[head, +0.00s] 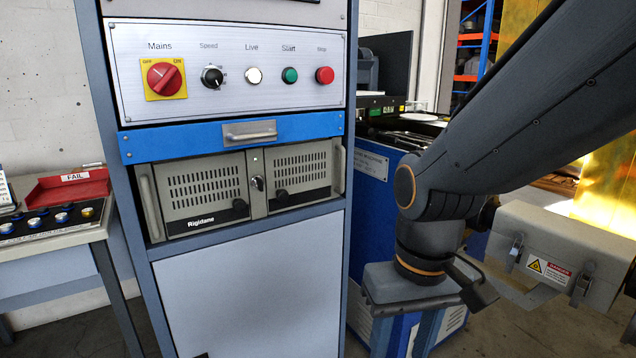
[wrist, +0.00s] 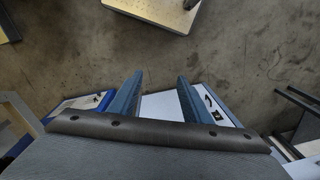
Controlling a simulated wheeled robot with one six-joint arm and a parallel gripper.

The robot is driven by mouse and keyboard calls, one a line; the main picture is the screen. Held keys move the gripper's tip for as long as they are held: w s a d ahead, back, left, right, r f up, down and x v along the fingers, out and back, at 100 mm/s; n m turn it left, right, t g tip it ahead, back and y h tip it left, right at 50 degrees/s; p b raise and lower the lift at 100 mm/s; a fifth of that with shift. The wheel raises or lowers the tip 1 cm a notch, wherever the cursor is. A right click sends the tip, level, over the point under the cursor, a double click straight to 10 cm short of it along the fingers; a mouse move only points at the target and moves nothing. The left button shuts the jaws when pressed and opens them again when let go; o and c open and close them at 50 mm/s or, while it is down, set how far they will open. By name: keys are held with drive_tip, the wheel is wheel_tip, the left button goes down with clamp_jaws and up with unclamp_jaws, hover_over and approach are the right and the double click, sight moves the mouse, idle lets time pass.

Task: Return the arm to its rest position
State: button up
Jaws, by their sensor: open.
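My arm (head: 540,110) comes in from the upper right of the head view and bends down at its elbow-like joint in front of the blue machine. In the wrist view my gripper (wrist: 160,76) shows two blue-grey fingers, spread apart with nothing between them. The fingers point over the concrete floor, with a white and blue surface below or behind them.
A control cabinet (head: 250,300) with a switch panel (head: 225,98) stands left of my arm. A beige box (head: 550,258) with a warning label is close on the right. A bench (head: 45,240) with a red FAIL tray (head: 75,187) is far left. The floor (wrist: 240,50) ahead is mostly bare.

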drive_tip(key=d+r+m+p, duration=0.2)
drive_tip(key=d+r+p, duration=0.5)
drive_tip(key=p, duration=0.6)
drive_tip(key=shift+d+h, duration=0.25)
drive_tip(key=shift+h, duration=0.05)
drive_tip(key=shift+r, duration=0.1)
